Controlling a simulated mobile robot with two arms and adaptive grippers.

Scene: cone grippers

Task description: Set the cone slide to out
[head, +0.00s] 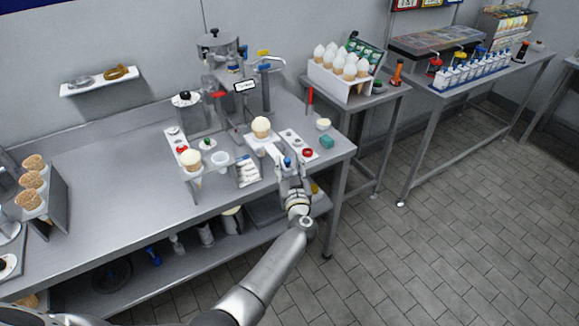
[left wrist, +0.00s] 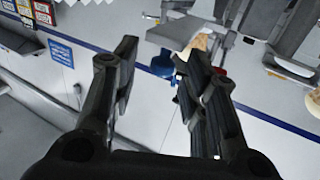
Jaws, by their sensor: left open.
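A white plate-like fixture (head: 258,145), which looks like the cone slide, is below the machine on the steel counter, with a cone and scoop (head: 261,127) at it. Whether it is in or out I cannot tell. A blue knob (head: 288,161) is near its front right. My left gripper (head: 291,170) is at the counter's front edge, close to this knob. In the left wrist view the gripper (left wrist: 158,75) is open and empty, with a blue knob (left wrist: 163,66) beyond and between its fingers. Contact does not show. My right gripper is out of view.
A second cone (head: 191,160) stands in a holder to the left, beside a small cup (head: 219,160). A panel with a red button (head: 307,153) lies right of the slide.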

